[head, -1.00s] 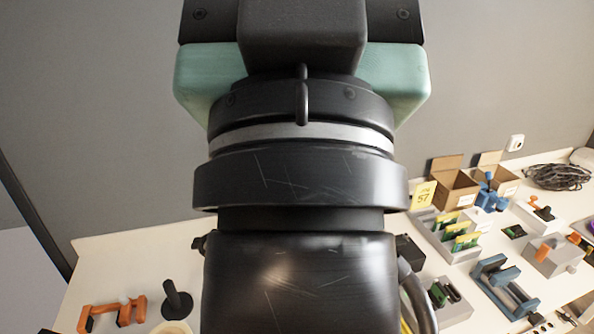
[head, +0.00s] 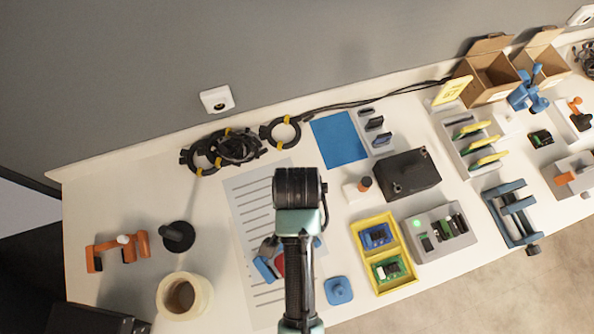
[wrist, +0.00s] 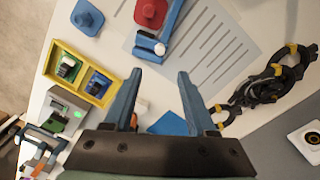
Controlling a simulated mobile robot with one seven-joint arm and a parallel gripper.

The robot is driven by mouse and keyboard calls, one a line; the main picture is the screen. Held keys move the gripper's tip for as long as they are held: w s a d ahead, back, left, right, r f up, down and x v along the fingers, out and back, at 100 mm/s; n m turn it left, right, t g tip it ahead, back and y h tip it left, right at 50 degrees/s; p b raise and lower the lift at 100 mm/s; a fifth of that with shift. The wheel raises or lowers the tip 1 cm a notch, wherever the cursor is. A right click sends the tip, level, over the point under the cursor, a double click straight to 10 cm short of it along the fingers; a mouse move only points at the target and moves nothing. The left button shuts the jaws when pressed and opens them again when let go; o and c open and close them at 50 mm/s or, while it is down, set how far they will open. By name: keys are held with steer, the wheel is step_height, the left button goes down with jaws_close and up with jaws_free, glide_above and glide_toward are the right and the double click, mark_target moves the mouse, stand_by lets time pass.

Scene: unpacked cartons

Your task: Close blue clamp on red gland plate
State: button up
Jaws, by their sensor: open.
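In the wrist view a red gland plate (wrist: 151,12) with a raised knob lies at the top centre. The blue clamp (wrist: 176,28) runs diagonally beside it, with a white tip at its lower end. I cannot tell how far the clamp is open. My gripper (wrist: 157,88) is open and empty, its two blue fingers apart and pointing toward the clamp without visibly touching it. In the head view my arm covers most of this spot. Only a bit of the red gland plate (head: 279,263) and part of the blue clamp (head: 264,270) show to its left.
A yellow tray (head: 409,263) with circuit boards stands right of my arm. A blue knobbed piece (head: 338,290) lies close by. A black box (head: 407,174), blue mat (head: 338,139) and coiled cables (head: 233,147) lie farther back. A tape roll (head: 185,296) stands left.

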step_height(320, 180, down, 12)
steer(key=shift+s+f, duration=0.1)
steer(key=shift+f, duration=0.05)
stand_by(0.3)
jaws_close()
stand_by(1.4)
